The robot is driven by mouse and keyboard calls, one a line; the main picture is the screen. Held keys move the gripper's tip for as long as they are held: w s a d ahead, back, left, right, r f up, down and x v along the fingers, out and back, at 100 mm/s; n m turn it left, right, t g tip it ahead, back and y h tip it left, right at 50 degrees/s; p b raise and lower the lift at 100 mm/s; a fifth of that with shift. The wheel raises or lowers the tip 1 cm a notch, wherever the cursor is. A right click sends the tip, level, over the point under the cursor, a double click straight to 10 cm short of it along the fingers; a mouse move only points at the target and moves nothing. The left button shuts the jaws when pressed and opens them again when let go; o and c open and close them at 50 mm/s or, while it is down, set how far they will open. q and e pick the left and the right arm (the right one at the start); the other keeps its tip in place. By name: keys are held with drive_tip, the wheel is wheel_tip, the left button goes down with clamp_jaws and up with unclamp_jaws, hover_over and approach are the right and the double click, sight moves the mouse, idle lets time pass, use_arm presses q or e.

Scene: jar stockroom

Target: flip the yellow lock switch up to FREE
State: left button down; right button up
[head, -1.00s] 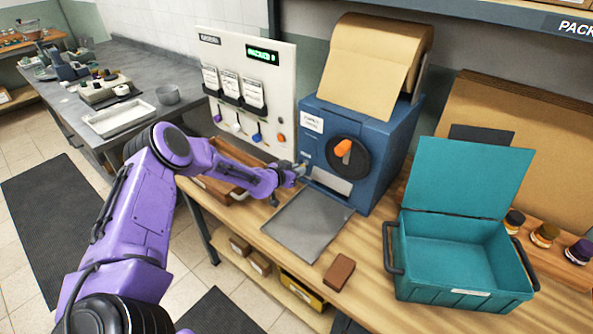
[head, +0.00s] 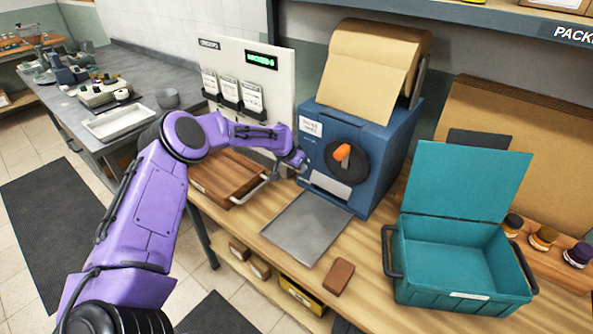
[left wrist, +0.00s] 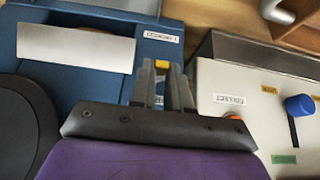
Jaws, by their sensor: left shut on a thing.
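The blue machine (head: 362,140) stands on the wooden bench, with an orange-handled dark dial (head: 342,153) on its front. My left gripper (head: 303,163) is at the left edge of this front, beside the dial. In the left wrist view the gripper (left wrist: 163,72) points at the blue face, below a small white label (left wrist: 161,37). The yellow lock switch (left wrist: 161,67) shows as a small yellow patch between the fingertips, and the fingers are shut on it. The fingers hide most of the switch, so its position is hard to read. My right gripper is not in view.
A brown wooden tray (head: 228,172), a grey plate (head: 306,226), a brown block (head: 339,276) and an open teal box (head: 455,285) are on the bench.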

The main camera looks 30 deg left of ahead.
use_arm(q)
drive_tip(key=shift+w+r+g, duration=0.4)
drive_tip(key=shift+g, duration=0.7)
drive_tip(key=shift+r+b, duration=0.1)
drive_tip(key=shift+b, duration=0.2)
drive_tip(key=c, duration=1.1)
unclamp_jaws()
drive_tip(key=b+v, duration=0.2)
drive_tip(key=v, duration=0.8)
drive_tip(key=shift+d+r, duration=0.15)
drive_tip(key=shift+r, duration=0.05)
